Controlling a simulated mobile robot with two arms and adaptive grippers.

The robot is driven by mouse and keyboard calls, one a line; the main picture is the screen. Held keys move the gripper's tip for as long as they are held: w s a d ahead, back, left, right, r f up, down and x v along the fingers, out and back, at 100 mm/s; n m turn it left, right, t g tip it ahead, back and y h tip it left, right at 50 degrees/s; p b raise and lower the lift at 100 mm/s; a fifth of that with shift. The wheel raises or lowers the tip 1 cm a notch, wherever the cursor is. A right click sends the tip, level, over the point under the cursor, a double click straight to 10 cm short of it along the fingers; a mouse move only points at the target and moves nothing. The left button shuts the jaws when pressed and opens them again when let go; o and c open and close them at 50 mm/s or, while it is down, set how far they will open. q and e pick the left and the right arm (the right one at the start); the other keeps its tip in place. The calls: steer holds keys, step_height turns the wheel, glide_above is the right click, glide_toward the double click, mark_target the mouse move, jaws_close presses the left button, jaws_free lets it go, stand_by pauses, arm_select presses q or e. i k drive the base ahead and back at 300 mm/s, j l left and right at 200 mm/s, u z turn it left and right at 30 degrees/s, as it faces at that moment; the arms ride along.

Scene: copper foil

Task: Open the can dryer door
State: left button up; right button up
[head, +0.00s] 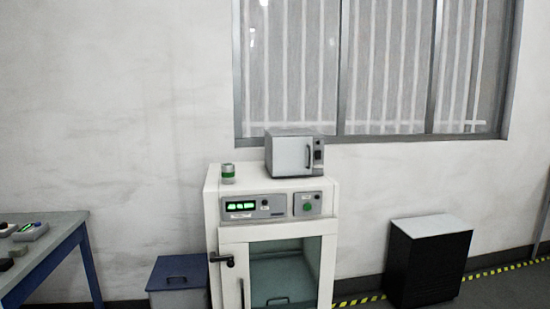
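A white cabinet (212,225) stands against the wall in the middle of the head view. Its front has a grey control panel with a green display (241,206) and a green button (307,207). Below is a glass door (285,262) in a pale frame, which looks shut, with a dark upright handle (242,291) at its left. A black latch (222,259) sits at the cabinet's left edge. A small grey oven-like box (289,154) with a shut door rests on top. I cannot tell which one is the can dryer. Neither gripper is in view.
A small can with a green band (228,173) stands on the cabinet top. A blue lidded bin (178,280) is left of the cabinet. A blue-legged table (62,230) is at far left. A black box with a pale top (429,262) stands at right, near yellow-black floor tape (482,274).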

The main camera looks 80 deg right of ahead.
mark_target(291, 156)
steer(key=z, duration=2.9)
steer(key=i+j+z, duration=0.15)
steer(key=i, duration=0.25)
steer(key=i+j+z, duration=0.15)
steer(key=i, duration=0.25)
steer(key=i+j+z, duration=0.2)
steer(key=i, duration=0.15)
